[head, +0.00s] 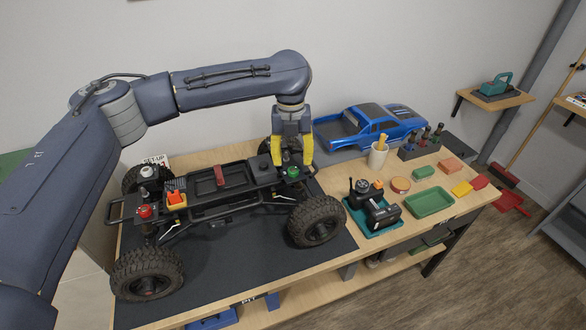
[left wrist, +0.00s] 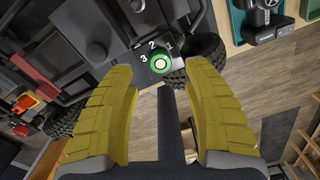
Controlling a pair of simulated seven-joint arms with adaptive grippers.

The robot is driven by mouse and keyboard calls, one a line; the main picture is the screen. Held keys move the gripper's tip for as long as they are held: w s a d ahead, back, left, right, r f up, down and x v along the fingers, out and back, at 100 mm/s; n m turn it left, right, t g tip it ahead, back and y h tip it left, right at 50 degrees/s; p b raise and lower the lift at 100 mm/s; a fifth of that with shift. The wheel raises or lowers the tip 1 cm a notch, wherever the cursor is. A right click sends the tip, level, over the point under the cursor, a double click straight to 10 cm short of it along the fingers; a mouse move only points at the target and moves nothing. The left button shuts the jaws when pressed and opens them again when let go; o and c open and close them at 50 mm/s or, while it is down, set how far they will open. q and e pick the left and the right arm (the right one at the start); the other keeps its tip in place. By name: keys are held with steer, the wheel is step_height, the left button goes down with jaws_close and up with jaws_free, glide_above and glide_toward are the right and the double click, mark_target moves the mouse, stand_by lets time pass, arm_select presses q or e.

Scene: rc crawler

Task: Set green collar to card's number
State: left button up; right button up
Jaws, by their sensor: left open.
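The green collar (head: 293,172) sits on the front shock of the crawler chassis (head: 222,178), at its right end. In the left wrist view the green collar (left wrist: 160,63) has a pale centre, with the numbers 3, 2 and 1 printed beside it. I cannot tell which number it is set to. My left gripper (head: 293,160) is open over the collar, yellow fingers on either side; in the wrist view its fingers (left wrist: 160,78) are apart and no grip shows. My right gripper is not in view.
A red collar (head: 145,211) is at the chassis's left end. Big wheels (head: 317,222) flank the chassis on a dark mat (head: 240,275). A blue truck body (head: 370,128), a cup (head: 378,157), a teal tray (head: 372,222) and a green tray (head: 429,205) stand to the right.

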mark_target(293, 169)
arm_select(q)
steer(key=shift+d+f, duration=0.1)
steer(key=shift+f, duration=2.1)
jaws_close()
